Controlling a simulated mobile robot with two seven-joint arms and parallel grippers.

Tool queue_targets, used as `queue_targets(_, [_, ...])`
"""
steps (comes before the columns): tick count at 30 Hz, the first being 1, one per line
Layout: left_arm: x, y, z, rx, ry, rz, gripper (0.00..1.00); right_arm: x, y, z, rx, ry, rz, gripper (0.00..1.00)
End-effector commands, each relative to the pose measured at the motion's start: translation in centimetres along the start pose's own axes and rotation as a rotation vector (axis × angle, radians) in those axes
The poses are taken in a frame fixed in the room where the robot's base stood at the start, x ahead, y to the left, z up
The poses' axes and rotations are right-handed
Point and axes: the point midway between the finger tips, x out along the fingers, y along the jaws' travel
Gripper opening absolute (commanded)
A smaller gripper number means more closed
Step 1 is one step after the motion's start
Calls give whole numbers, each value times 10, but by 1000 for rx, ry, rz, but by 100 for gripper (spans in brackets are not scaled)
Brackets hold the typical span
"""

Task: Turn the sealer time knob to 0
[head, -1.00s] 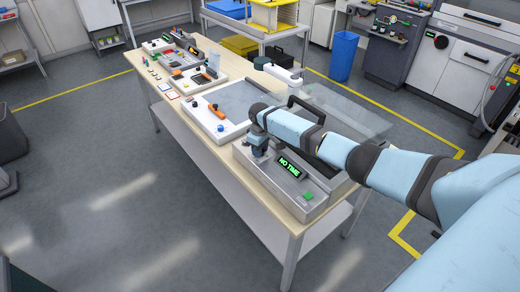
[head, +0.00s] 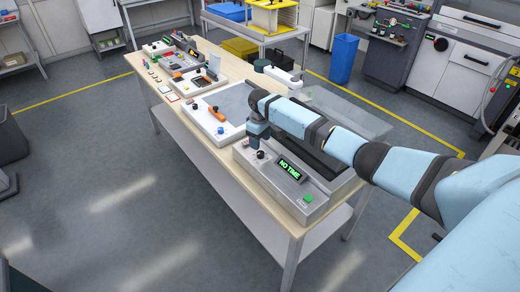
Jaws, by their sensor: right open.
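The sealer (head: 290,208) is a grey-white box at the near end of the table. Its tilted display (head: 291,169) reads "NO TIME" in green. A small dark knob (head: 260,154) stands on its top panel, left of the display; its pointer setting is too small to read. A green button (head: 307,197) sits at the near right corner. My right gripper (head: 258,141) points down just above the knob, open and apparently clear of it. My left gripper is out of view.
The wooden table (head: 205,143) also carries a white panel with an orange handle (head: 216,114) and several small devices farther back. A clear sheet (head: 350,115) extends behind the sealer. A blue bin (head: 343,58) stands on the floor beyond.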

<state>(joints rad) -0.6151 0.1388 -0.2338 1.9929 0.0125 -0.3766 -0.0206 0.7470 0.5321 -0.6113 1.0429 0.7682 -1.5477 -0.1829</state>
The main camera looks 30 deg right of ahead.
Motion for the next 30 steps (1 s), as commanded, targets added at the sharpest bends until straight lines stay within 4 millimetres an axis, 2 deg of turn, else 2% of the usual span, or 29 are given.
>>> queue_targets(1, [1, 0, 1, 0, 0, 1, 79, -13, 1, -1, -1, 5, 1, 56])
queue_targets(6, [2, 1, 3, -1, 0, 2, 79, -48, 0, 0, -1, 2, 1, 56])
queue_targets(12, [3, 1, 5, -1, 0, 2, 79, -73, 0, 0, 0, 1, 1, 56])
queue_targets(17, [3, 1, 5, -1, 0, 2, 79, -79, 0, 0, -1, 1, 0, 56])
queue_targets(30, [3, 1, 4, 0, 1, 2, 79, -78, 0, 0, -1, 0, 0, 56])
